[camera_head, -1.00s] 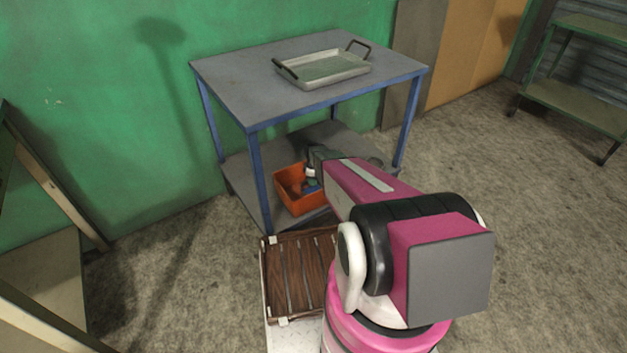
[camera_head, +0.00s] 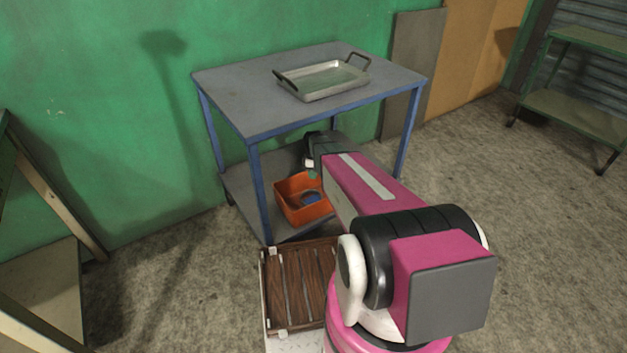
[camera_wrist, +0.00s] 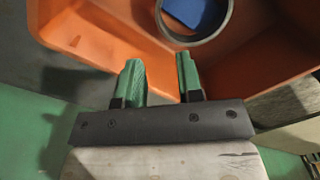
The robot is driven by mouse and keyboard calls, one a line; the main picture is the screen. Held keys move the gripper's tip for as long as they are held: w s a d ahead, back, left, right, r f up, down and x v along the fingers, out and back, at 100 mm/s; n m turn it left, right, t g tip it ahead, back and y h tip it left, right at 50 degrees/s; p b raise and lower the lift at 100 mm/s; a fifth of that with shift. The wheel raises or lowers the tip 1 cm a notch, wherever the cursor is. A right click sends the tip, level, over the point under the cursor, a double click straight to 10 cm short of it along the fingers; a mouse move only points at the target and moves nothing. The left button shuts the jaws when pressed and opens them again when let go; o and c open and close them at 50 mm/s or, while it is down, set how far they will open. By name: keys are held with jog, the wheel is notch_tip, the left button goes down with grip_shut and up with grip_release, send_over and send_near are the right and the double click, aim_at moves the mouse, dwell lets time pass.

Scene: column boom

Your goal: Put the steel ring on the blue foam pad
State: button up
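The steel ring (camera_wrist: 192,41) lies inside the orange bin (camera_wrist: 85,30), cut off by the top edge of the wrist view. The blue foam pad (camera_wrist: 194,11) shows through the ring's opening. Whether the ring rests on the pad or around it, I cannot tell. In the head view a small blue patch (camera_head: 310,198) shows in the bin (camera_head: 292,210). My gripper (camera_wrist: 159,66) is open, its two green fingers apart with nothing between them. It hangs over the bin, clear of the ring. In the head view my gripper (camera_head: 312,158) is partly hidden by my arm.
The bin stands on the lower shelf (camera_head: 240,190) of a blue-legged table (camera_head: 230,80). The tabletop above carries a metal tray (camera_head: 322,92). Table legs stand close to my arm. A green shelf (camera_head: 590,115) stands far right.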

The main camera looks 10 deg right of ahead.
jog(key=s+a+r+m, duration=0.1)
jog(key=s+r+m, duration=0.5)
jog(key=s, duration=0.6)
jog(key=s+a+r+m, duration=0.1)
jog(key=s+r+m, duration=0.6)
jog(key=s+r, duration=0.3)
jog(key=shift+s+r+m, duration=0.15)
jog(key=shift+s+m, duration=0.15)
jog(key=shift+s, duration=0.6)
